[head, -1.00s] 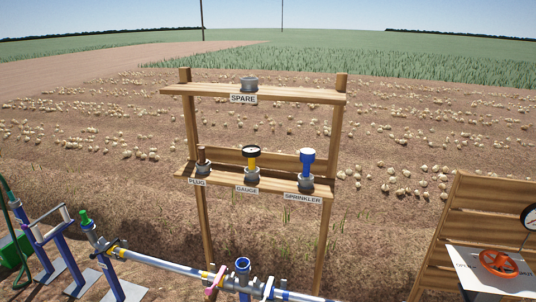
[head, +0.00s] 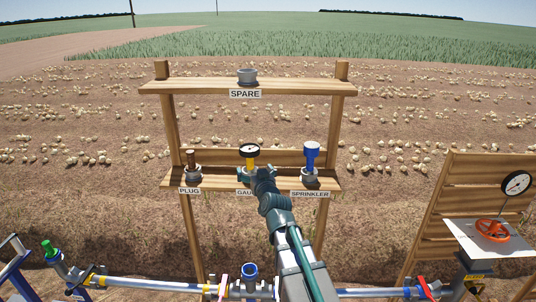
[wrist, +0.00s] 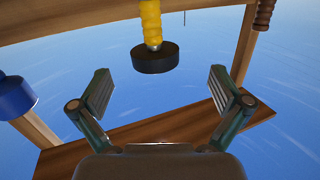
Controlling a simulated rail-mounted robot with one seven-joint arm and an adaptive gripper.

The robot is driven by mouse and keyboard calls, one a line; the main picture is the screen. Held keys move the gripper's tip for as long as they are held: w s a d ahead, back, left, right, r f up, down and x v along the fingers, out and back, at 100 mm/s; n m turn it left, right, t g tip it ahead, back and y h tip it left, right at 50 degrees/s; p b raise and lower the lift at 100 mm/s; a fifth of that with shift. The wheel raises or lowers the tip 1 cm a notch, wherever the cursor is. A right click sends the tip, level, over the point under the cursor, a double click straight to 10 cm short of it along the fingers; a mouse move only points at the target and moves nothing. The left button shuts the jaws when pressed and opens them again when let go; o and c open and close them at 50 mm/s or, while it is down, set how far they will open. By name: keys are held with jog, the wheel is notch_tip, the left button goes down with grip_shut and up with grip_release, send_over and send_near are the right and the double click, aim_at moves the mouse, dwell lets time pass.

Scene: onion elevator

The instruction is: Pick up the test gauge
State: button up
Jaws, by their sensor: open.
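The test gauge has a round dial with a black rim (head: 249,150) on a yellow stem. It stands upright on the lower shelf above the partly covered GAUGE label. My gripper (head: 262,176) is in front of the gauge and hides its base. In the wrist view, which looks upside down, the gauge (wrist: 153,58) hangs from the top with its dark head downward. My gripper (wrist: 162,88) is open there, one finger on each side. The gauge head is beyond the fingers and apart from them, with nothing between the pads.
The plug (head: 193,170) stands left of the gauge and the blue sprinkler (head: 311,158) right of it. The upper shelf (head: 190,86) holds a grey spare part (head: 247,76). A pipe (head: 150,285) runs below. A panel with an orange handwheel (head: 492,230) is at right.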

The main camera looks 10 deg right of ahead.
aim_at(250, 151)
jog(key=shift+t, duration=0.4)
jog(key=w, duration=0.3)
jog(key=w+r+p, duration=0.1)
jog(key=w, duration=0.3)
jog(key=w+p, duration=0.1)
jog(key=w, duration=0.2)
jog(key=shift+w+d+r, duration=0.2)
jog(key=shift+w+r, duration=0.05)
jog(key=shift+w, duration=0.15)
jog(key=shift+c, duration=0.3)
jog(key=c, duration=1.2)
jog(key=shift+r, duration=0.1)
